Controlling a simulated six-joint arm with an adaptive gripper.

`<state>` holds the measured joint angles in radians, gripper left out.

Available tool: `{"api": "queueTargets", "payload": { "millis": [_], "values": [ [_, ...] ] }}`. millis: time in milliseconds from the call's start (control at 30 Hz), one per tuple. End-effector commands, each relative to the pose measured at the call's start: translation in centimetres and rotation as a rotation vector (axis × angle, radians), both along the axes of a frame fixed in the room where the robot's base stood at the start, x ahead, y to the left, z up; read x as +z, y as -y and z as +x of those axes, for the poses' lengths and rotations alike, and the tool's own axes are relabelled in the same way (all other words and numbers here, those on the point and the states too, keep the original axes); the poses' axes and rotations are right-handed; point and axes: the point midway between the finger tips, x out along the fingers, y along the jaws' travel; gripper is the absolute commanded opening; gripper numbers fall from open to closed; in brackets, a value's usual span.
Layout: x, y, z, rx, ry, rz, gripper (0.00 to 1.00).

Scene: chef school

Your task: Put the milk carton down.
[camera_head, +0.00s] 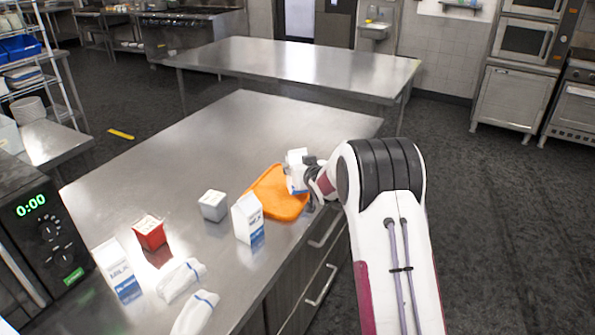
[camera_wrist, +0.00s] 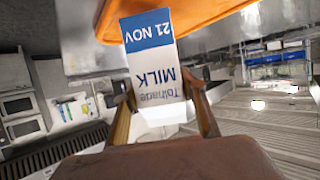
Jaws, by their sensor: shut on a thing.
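A white and blue milk carton (camera_wrist: 155,75) is held between the two fingers of my gripper (camera_wrist: 165,105) in the wrist view. Its label reads "MILK" and "21 NOV", upside down in that view. In the head view the held carton (camera_head: 296,171) is at the orange tray (camera_head: 268,200), near the counter's right edge. My gripper (camera_head: 308,175) reaches it from the right and is shut on it. I cannot tell whether the carton's base touches the tray. The orange tray (camera_wrist: 205,18) also shows at the top of the wrist view, by the carton's blue end.
On the steel counter (camera_head: 200,140) stand another carton (camera_head: 247,218), a grey box (camera_head: 213,206), a red box (camera_head: 149,232) and a carton (camera_head: 118,270) at front left. Two white wrapped items (camera_head: 182,280) lie nearby. A microwave (camera_head: 45,230) stands left. The counter's far part is clear.

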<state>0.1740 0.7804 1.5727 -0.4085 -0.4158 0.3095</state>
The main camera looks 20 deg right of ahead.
Motion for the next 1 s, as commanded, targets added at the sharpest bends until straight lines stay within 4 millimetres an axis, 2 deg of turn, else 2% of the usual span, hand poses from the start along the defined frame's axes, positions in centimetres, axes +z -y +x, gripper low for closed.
{"api": "queueTargets", "payload": {
  "millis": [167, 633, 667, 700, 1000],
  "values": [
    [-1.2, 0.0, 0.0, 0.0, 0.003, 0.001, 0.07],
    [-1.7, 0.0, 0.0, 0.0, 0.002, 0.0, 0.07],
    [-1.8, 0.0, 0.0, 0.0, -0.001, 0.0, 0.46],
    [-1.8, 0.0, 0.0, 0.0, -0.001, 0.0, 0.57],
    [-1.8, 0.0, 0.0, -0.001, -0.001, 0.0, 0.58]
  ]
}}
